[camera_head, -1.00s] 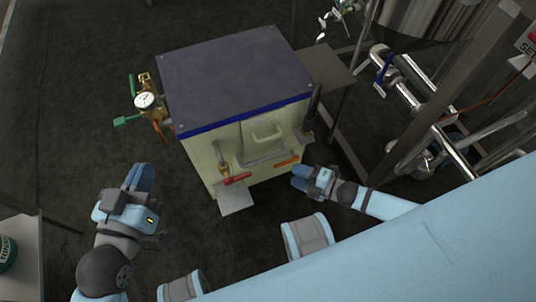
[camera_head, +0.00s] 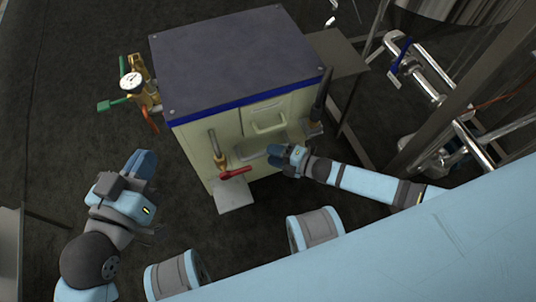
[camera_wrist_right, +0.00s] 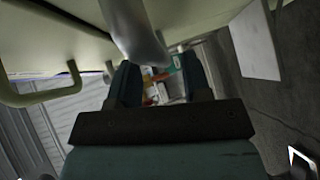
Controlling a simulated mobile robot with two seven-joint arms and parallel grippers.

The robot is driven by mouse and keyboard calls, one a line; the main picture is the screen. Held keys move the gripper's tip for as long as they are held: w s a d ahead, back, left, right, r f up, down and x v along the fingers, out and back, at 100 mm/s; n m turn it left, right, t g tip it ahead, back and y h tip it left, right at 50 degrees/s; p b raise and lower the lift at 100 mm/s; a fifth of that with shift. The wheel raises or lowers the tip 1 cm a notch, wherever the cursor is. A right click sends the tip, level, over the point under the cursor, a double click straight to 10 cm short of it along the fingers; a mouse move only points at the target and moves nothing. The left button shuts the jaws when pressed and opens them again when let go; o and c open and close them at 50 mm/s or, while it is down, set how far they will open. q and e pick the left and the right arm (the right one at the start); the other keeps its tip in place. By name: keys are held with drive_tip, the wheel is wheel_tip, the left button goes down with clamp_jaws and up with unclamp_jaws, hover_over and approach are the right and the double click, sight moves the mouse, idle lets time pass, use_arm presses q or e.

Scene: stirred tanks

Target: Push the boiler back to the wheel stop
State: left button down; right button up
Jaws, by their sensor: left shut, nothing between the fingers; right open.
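The boiler (camera_head: 237,60) is a cream box with a dark grey top and a blue edge, standing upright on the dark floor. Its front has a handle (camera_head: 268,127), a red-levered tap (camera_head: 236,172) and a grey bar low down, seen close up in the right wrist view (camera_wrist_right: 137,32). My right gripper (camera_head: 278,156) is open at the boiler's front, by the grey bar; I cannot tell whether it touches. Its fingers also show in the right wrist view (camera_wrist_right: 158,75). My left gripper (camera_head: 143,165) is shut and empty, left of the boiler and apart from it. I cannot make out the wheel stop.
A pressure gauge (camera_head: 130,81) with brass valves and a green lever projects from the boiler's left side. Steel pipes (camera_head: 432,80) and frame posts stand at the right. A grey flat plate (camera_head: 336,53) is beside the boiler's right rear. Floor left of the boiler is clear.

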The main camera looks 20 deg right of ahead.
use_arm(q)
drive_tip(key=shift+w+a+r+m+t, duration=0.1)
drive_tip(key=shift+w+a+m+t, duration=0.05)
drive_tip(key=shift+w+m+t, duration=0.15)
use_arm(e)
drive_tip(key=shift+x, duration=1.1)
clamp_jaws()
use_arm(q)
drive_tip(key=shift+r, duration=0.1)
